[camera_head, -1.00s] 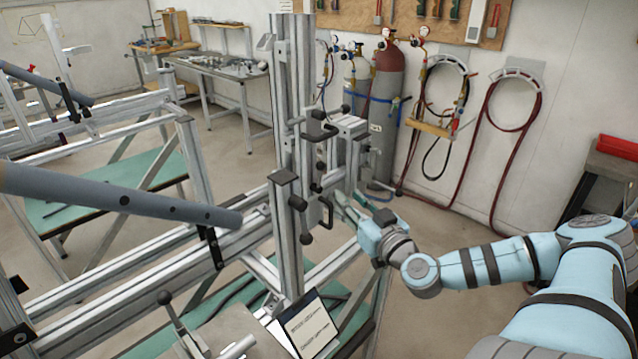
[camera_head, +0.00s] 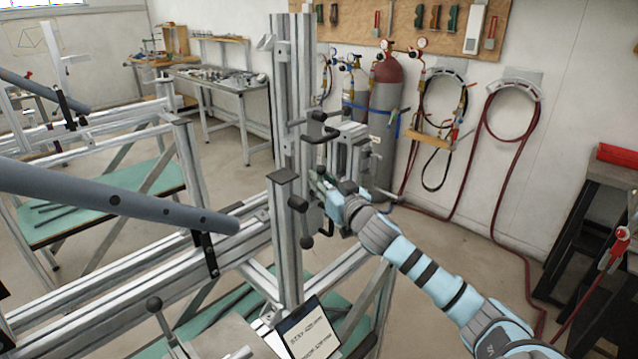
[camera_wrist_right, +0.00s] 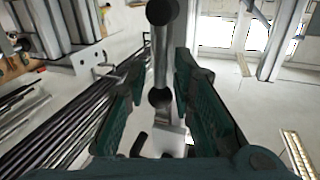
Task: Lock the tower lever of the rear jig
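The upright aluminium tower (camera_head: 288,90) of the jig stands in the middle of the head view. It carries dark clamp levers, an upper one (camera_head: 318,128) and a lower one with a black knob (camera_head: 306,242). My right gripper (camera_head: 320,187) is at the tower's right side, between these levers, partly merging with the dark fittings. In the right wrist view its green fingers (camera_wrist_right: 161,75) are spread on either side of a grey lever bar (camera_wrist_right: 161,55) with a dark round end. I see gaps beside the bar; contact is not clear. My left gripper is out of view.
A grey tube (camera_head: 120,203) lies across the jig from the left, its end near the tower. A label panel (camera_head: 310,330) and a knobbed lever (camera_head: 154,304) are in front. Gas cylinders (camera_head: 388,100) stand behind.

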